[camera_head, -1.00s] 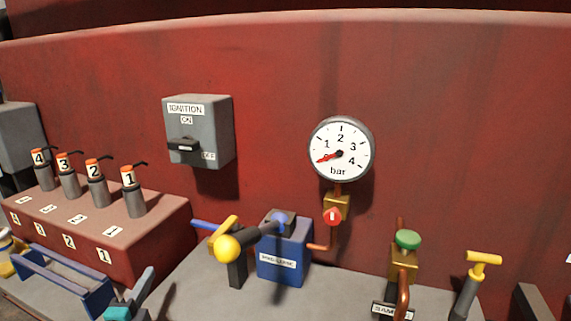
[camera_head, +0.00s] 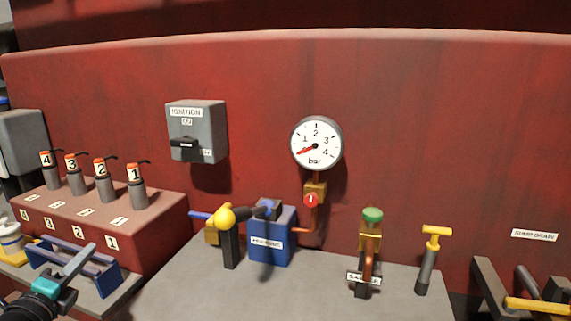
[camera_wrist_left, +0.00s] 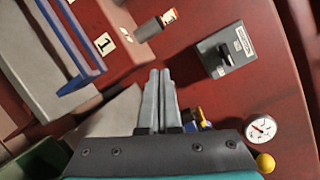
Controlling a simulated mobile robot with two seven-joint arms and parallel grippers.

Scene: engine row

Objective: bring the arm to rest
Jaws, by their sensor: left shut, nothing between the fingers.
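My left gripper (camera_head: 90,250) is at the lower left of the head view, in front of the blue tray-like frame. Its teal body and grey fingers show, and part of the frame is hidden behind it. In the left wrist view its two grey fingers (camera_wrist_left: 160,75) lie side by side, shut, with nothing between them. They are apart from the panel and the fittings. My right gripper is not in view.
Behind the gripper are the blue frame (camera_head: 108,277) and a red block (camera_head: 160,225) with several numbered plugs. An ignition box (camera_head: 196,130) and a gauge (camera_head: 317,143) are on the red wall. A yellow-knobbed lever (camera_head: 222,217) and a green-topped valve (camera_head: 372,215) stand farther right.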

